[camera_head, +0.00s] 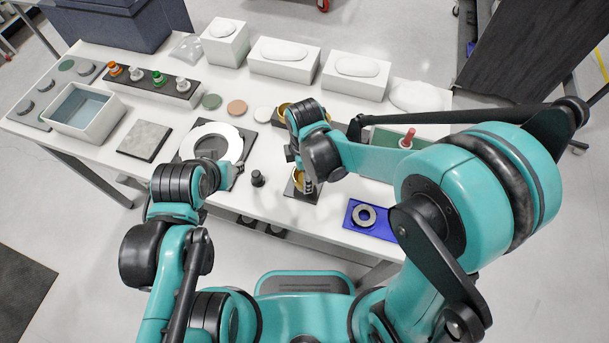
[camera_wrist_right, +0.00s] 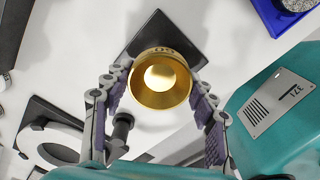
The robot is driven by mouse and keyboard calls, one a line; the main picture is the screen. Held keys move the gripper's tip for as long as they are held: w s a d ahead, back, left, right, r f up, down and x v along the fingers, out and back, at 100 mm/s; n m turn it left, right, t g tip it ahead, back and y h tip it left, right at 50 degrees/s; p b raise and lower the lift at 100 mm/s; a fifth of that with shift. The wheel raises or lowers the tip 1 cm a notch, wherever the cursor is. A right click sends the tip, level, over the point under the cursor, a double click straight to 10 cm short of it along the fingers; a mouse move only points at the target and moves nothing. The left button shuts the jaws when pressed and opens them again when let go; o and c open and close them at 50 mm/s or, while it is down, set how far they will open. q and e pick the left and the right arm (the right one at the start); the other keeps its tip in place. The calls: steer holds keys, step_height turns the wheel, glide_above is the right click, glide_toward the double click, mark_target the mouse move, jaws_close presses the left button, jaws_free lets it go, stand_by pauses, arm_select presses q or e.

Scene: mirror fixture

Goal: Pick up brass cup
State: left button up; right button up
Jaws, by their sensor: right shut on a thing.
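The brass cup (camera_wrist_right: 160,82) is round, gold and open at the top, with dark marks on its rim. My right gripper (camera_wrist_right: 161,76) has a finger on each side of it and is shut on it. In the head view the cup (camera_head: 298,179) is partly hidden by my right gripper (camera_head: 304,183). A dark square plate (camera_wrist_right: 176,36) lies under the cup; I cannot tell whether they touch. My left gripper (camera_head: 234,172) is by the right edge of a white ring (camera_head: 190,145); its finger opening is unclear.
A small black post (camera_head: 257,178) stands left of the cup. A blue plate with a grey ring (camera_head: 366,214) lies to the right, near the front edge. White boxes (camera_head: 284,60) line the back. Another gold part (camera_head: 283,108) is partly hidden behind my right arm.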

steer(key=r+p, duration=0.1)
steer(key=r, duration=0.1)
steer(key=d+r+p, duration=0.1)
steer(key=r, duration=0.2)
steer(key=shift+s, duration=0.2)
steer(key=s+d+r+p, duration=0.2)
steer(key=s+d+r, duration=0.2)
steer(key=d, duration=0.5)
step_height(320, 180, up, 2)
steer(key=shift+d, duration=0.4)
